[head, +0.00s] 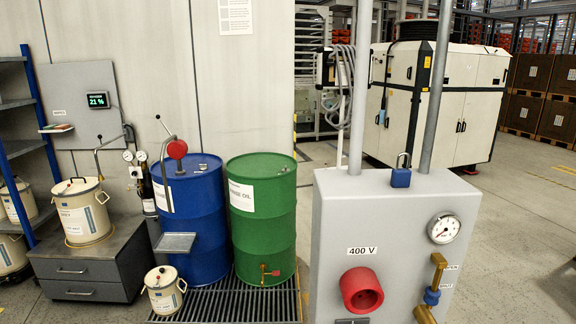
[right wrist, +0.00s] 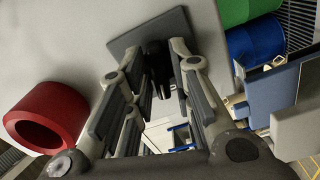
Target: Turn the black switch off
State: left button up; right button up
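The black switch (right wrist: 157,62) sits on a dark square plate (right wrist: 127,46) on a pale grey face in the right wrist view. My right gripper (right wrist: 154,66) is open, with its fingertips on either side of the switch. I see gaps between the fingers and the switch; contact is unclear. The red socket (right wrist: 45,115) is left of my gripper there. In the head view it shows under the 400 V label on the grey cabinet (head: 340,215). The switch cannot be made out in the head view. Neither gripper is in the head view.
The cabinet also carries a gauge (head: 443,228), a blue padlock (head: 400,177) and a brass valve (head: 434,285). A blue drum (head: 190,220) and a green drum (head: 262,220) stand left on a grating (head: 230,305). Floor is clear at the right.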

grip_shut()
jog(key=shift+n, duration=1.6)
jog(key=o, duration=0.6)
grip_release()
jog(key=shift+s, duration=0.1)
jog(key=s+b, duration=0.2)
jog(key=s, duration=0.6)
jog(key=shift+s+d, duration=0.15)
jog(key=shift+s, duration=0.25)
